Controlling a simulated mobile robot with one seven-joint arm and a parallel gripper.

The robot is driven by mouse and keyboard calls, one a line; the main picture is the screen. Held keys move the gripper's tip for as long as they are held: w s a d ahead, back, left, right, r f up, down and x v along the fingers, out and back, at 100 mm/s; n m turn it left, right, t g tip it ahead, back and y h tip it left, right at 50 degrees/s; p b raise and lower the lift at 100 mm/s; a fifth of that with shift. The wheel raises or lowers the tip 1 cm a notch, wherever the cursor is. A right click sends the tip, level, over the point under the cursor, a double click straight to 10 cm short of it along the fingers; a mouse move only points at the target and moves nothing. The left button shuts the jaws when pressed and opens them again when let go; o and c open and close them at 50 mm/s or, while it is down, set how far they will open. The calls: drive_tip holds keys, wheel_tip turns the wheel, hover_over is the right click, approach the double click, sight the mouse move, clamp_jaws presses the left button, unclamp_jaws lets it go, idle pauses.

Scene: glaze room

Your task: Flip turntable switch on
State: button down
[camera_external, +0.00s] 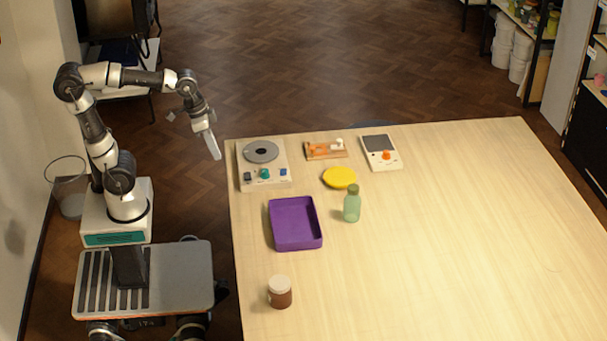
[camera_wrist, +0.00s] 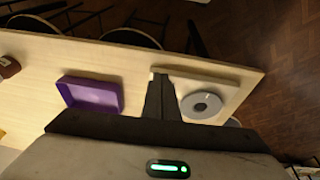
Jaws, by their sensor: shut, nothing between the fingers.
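The turntable (camera_external: 244,158) is a pale box with a grey round platter (camera_external: 261,151) on top, at the table's far left corner. Its front strip carries a green knob (camera_external: 264,174), a blue part (camera_external: 283,172) and a small dark and light part (camera_external: 247,176); I cannot tell which is the switch. In the wrist view the turntable (camera_wrist: 225,92) is partly hidden behind my fingers, with its platter (camera_wrist: 201,105) to their right. My gripper (camera_external: 217,156) is shut and empty, pointing down just left of the table edge, apart from the turntable. It also shows in the wrist view (camera_wrist: 160,80).
A purple tray (camera_external: 296,243), green bottle (camera_external: 352,205), yellow disc (camera_external: 340,177), brown jar (camera_external: 280,293), orange-and-wood item (camera_external: 325,149) and white device with an orange knob (camera_external: 381,155) stand on the table (camera_external: 450,240). Its right side is clear.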

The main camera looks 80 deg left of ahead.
sight(248, 178)
drive_tip(key=w+a+r+g+h+p, duration=0.1)
drive_tip(key=w+a+r+g+p, duration=0.1)
drive_tip(key=w+r+p, duration=0.3)
drive_tip(key=w+g+p, duration=0.1)
drive_tip(key=w+p, duration=0.2)
drive_tip(key=w, duration=0.1)
drive_tip(key=shift+w+r, duration=0.2)
drive_tip(key=shift+w, duration=0.15)
drive_tip(key=f, duration=0.4)
drive_tip(key=d+f, duration=0.1)
drive_tip(key=f, duration=0.4)
drive_tip(key=f+b, duration=0.1)
drive_tip(key=f, duration=0.3)
drive_tip(key=shift+d+f, duration=0.35)
drive_tip(key=shift+d, duration=0.05)
drive_tip(key=shift+f, duration=0.1)
